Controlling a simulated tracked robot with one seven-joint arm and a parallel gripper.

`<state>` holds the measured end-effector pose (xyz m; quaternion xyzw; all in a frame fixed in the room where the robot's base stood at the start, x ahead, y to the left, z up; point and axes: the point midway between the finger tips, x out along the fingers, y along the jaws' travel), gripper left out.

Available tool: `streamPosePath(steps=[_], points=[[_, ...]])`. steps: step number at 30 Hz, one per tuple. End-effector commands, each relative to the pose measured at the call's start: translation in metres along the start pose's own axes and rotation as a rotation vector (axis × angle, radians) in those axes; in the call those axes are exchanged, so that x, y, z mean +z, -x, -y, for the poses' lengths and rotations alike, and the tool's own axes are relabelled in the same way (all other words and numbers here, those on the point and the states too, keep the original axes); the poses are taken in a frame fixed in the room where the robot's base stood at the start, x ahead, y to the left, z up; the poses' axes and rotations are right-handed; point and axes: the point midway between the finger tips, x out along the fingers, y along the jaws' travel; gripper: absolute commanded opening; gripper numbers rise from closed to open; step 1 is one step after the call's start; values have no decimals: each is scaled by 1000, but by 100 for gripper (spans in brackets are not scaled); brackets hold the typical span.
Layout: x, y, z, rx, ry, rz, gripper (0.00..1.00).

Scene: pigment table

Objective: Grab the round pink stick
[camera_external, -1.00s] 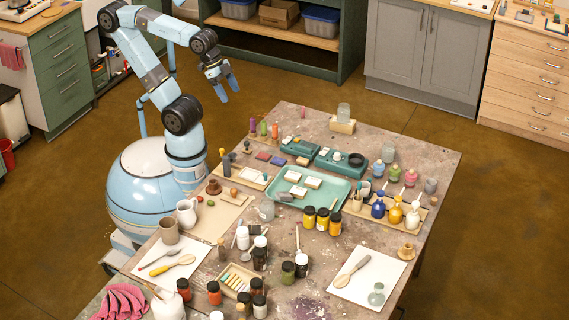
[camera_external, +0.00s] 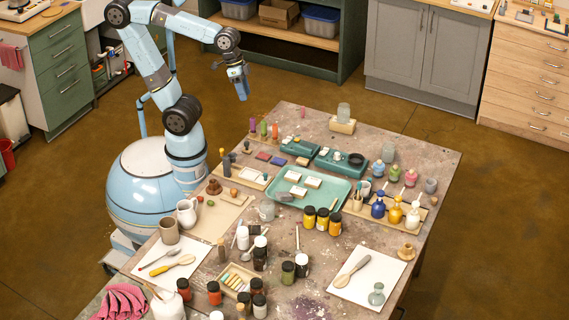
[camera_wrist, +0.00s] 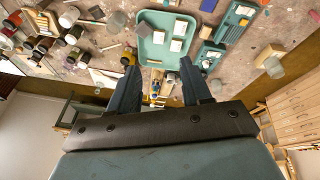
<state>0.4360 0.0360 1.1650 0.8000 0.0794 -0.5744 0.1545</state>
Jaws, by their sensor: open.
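I cannot surely tell which thing is the round pink stick. Upright coloured sticks stand at the table's far left edge in the external view: a purple one (camera_external: 252,125), a green one (camera_external: 263,128) and an orange-red one (camera_external: 275,131). A small pinkish piece (camera_external: 302,112) lies near the far edge. My gripper (camera_external: 242,94) hangs in the air beyond and above these, apart from them, fingers downward. In the wrist view my gripper (camera_wrist: 158,66) is open, with nothing between its fingertips.
A teal tray (camera_external: 334,203) with white blocks lies mid-table. Darker green trays (camera_external: 325,165), bottles and several jars (camera_external: 322,219) crowd around it. The air around my gripper is clear.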

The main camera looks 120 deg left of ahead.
Motion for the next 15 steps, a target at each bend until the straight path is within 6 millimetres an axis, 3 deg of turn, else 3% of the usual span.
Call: streamPosePath(steps=[8,15], points=[[-49,-29,44,42,362,138,48],[-86,-55,96,101,674,233,48]])
